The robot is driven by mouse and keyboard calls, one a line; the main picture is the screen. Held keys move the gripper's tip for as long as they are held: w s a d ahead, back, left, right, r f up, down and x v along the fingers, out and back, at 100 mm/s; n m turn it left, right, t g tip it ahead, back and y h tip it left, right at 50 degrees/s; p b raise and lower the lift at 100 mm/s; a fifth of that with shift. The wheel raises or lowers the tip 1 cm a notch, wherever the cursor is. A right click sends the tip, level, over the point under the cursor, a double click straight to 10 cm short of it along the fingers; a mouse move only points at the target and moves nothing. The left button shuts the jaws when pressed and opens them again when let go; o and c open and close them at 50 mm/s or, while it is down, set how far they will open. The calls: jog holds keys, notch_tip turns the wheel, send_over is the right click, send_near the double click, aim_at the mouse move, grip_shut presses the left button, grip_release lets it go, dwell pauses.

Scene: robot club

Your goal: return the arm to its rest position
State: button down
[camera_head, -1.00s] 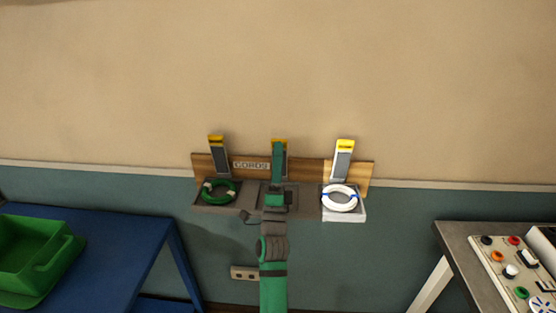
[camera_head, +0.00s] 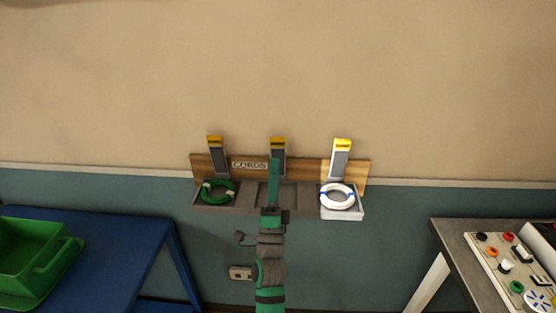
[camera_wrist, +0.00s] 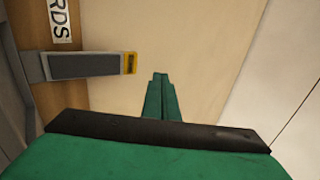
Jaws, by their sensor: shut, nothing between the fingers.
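My gripper (camera_head: 274,182) is green and points up, in front of the middle of the cord rack in the head view. Its fingers (camera_wrist: 160,97) are together with nothing between them in the wrist view. My green and grey arm rises from the bottom of the head view below it. The wooden cord rack (camera_head: 309,170) is on the wall. In the wrist view a grey holder with a yellow tip (camera_wrist: 90,66) is left of the fingers, apart from them in the picture.
A green cord coil (camera_head: 218,192) lies in the rack's left tray and a white coil (camera_head: 337,196) in the right one. A blue table (camera_head: 130,228) with a green bin (camera_head: 38,256) is at left. A grey table (camera_head: 446,238) with a control panel (camera_head: 492,262) is at right.

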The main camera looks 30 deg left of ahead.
jog(key=s+d+f+n+g+h, duration=0.15)
jog(key=s+d+f+h, duration=0.25)
jog(key=s+d+f, duration=0.55)
jog(key=s+d+f+n+g+h, duration=0.15)
jog(key=s+d+f+h, duration=0.35)
jog(key=d+f, duration=0.75)
jog(key=s+d+f+n+g+h, duration=0.1)
jog(key=s+d+f+n, duration=0.2)
jog(key=s, duration=0.5)
jog(key=s+d+f+n+g+h, duration=0.1)
jog(key=s+d+f+n+g, duration=0.1)
jog(key=s+d, duration=0.4)
jog(key=s+d+f+n+g+h, duration=0.1)
jog(key=s+d+f+n, duration=0.3)
jog(key=s, duration=0.6)
jog(key=shift+d+g+h, duration=0.3)
jog(key=shift+h, duration=0.3)
